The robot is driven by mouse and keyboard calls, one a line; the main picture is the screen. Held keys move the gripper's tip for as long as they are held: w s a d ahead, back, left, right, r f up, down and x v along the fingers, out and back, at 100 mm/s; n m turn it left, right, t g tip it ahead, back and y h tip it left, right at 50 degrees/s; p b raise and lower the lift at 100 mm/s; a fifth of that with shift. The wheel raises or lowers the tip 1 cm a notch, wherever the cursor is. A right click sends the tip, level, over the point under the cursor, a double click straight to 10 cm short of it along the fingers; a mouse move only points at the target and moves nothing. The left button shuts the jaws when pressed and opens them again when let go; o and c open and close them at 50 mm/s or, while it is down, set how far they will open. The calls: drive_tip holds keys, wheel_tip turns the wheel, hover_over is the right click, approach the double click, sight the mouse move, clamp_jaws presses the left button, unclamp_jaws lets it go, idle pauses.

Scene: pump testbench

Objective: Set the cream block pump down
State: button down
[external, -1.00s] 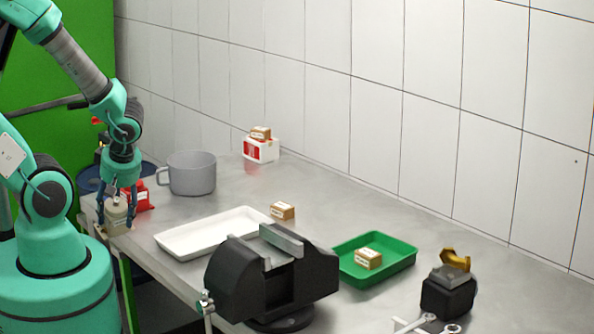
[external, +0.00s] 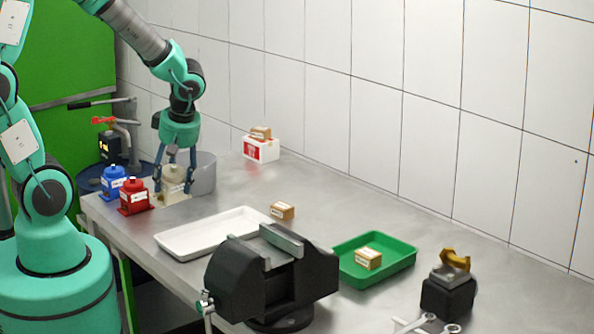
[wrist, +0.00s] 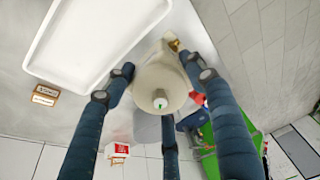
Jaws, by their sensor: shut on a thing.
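The cream block pump (external: 173,181) is upright between the fingers of my gripper (external: 174,182), at the back left of the bench. My gripper is shut on it from above. In the wrist view the pump's round top (wrist: 160,85) sits between the three dark fingers. The pump is close above or on the bench top; I cannot tell whether its base touches. The grey pot (external: 204,172) is just behind it and partly hidden by my gripper.
A red pump (external: 133,198) and a blue pump (external: 112,184) stand to the left, by the bench edge. A white tray (external: 165,241) lies in front. A black vise (external: 225,285), a green tray (external: 345,272) and small boxes (external: 282,211) are further right. Bare bench lies between.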

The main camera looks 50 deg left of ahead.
drive_tip(key=w+d+r+h, duration=0.15)
drive_tip(key=w+d, duration=0.25)
drive_tip(key=w, duration=1)
drive_tip(key=w+d+r, duration=0.2)
drive_tip(key=w+d, duration=0.3)
drive_tip(key=w, duration=0.8)
drive_tip(key=w+d+f, duration=0.1)
drive_tip(key=w+d, duration=0.3)
drive_tip(key=w, duration=0.4)
drive_tip(key=w+d+f+h, duration=0.1)
drive_tip(key=w+d, duration=0.3)
drive_tip(key=w, duration=0.5)
drive_tip(key=w+d+f+h+p, duration=0.1)
drive_tip(key=w+d+f, duration=0.2)
drive_tip(key=w+d, duration=0.2)
drive_tip(key=shift+w+m, duration=0.4)
drive_tip(key=shift+w, duration=1.4)
drive_tip(key=shift+f, duration=0.1)
drive_tip(key=shift+f, duration=1.3)
drive_tip(key=shift+f, duration=0.1)
drive_tip(key=shift+f+b, duration=0.45)
drive_tip(key=shift+f, duration=2.15)
